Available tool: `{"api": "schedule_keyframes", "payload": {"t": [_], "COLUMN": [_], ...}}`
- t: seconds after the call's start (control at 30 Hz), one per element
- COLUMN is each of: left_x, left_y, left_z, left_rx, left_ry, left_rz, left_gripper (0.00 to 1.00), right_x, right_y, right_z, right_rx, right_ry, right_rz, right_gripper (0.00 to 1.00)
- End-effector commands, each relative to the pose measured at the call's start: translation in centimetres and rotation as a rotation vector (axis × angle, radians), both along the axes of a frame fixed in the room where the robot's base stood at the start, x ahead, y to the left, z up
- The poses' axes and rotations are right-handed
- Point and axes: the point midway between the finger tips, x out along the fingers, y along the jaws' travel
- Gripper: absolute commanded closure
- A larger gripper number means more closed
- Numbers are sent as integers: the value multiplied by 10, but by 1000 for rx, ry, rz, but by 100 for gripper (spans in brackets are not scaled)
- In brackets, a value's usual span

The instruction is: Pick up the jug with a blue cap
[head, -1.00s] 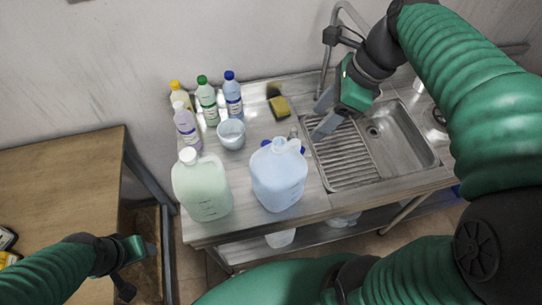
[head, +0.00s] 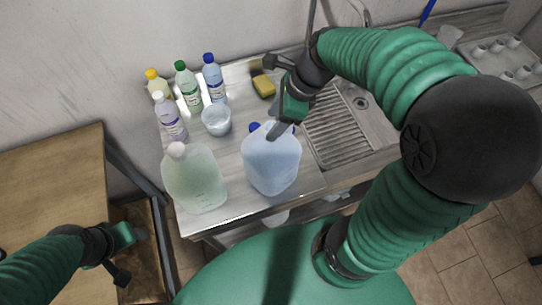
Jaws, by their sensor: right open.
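A pale blue jug (head: 271,165) stands upright on the steel counter, left of the sink. A bit of blue cap (head: 255,127) shows at its top left. My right gripper (head: 279,129) is at the jug's top, pointing down. It is open, and one grey finger overlaps the jug's neck and handle area. The other finger is mostly hidden, and I cannot tell whether either touches the jug. My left gripper (head: 139,257) is low at the left, beside the wooden table and away from the jug; its jaws are unclear.
A pale green jug (head: 195,180) with a white cap stands just left of the blue jug. Several bottles (head: 188,88) and a small pale tub (head: 216,120) stand behind. A yellow sponge (head: 263,86) lies at the back. The sink (head: 340,135) is to the right.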

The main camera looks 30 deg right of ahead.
Motion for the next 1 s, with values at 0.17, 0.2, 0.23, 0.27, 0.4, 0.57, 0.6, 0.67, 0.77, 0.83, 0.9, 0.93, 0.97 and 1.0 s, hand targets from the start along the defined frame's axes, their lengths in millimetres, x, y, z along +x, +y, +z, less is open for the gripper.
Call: {"api": "schedule_keyframes", "payload": {"t": [0.17,0.2,0.23,0.27,0.4,0.57,0.6,0.67,0.77,0.83,0.9,0.93,0.97,1.0], "left_x": [0,0,0,0,0,0,0,0,0,0,0,0,0,0], "left_y": [0,0,0,0,0,0,0,0,0,0,0,0,0,0], "left_z": [-1,-1,-1,-1,-1,-1,-1,-1,-1,-1,-1,-1,-1,-1], "left_rx": [0,0,0,0,0,0,0,0,0,0,0,0,0,0], "left_ry": [0,0,0,0,0,0,0,0,0,0,0,0,0,0], "left_rz": [0,0,0,0,0,0,0,0,0,0,0,0,0,0], "left_gripper": [39,39,39,39,39,39,39,39,39,39,39,39,39,39], "right_x": [4,5,5,6,6,5,5,5,5,5,6,6,6,6], "right_y": [7,7,7,7,7,7,7,7,7,7,7,7,7,7], "right_z": [-26,-27,-28,-28,-28,-27,-27,-27,-27,-27,-27,-27,-27,-27], "right_rx": [2,1,1,1,1,0,0,0,0,1,1,1,1,1], "right_ry": [2,1,1,1,1,0,0,0,0,1,1,1,1,1], "right_rz": [1,1,0,0,0,0,0,0,0,0,0,0,0,0], "right_gripper": [43,43,43,43,44,65,70,78,91,100,100,100,100,100]}}
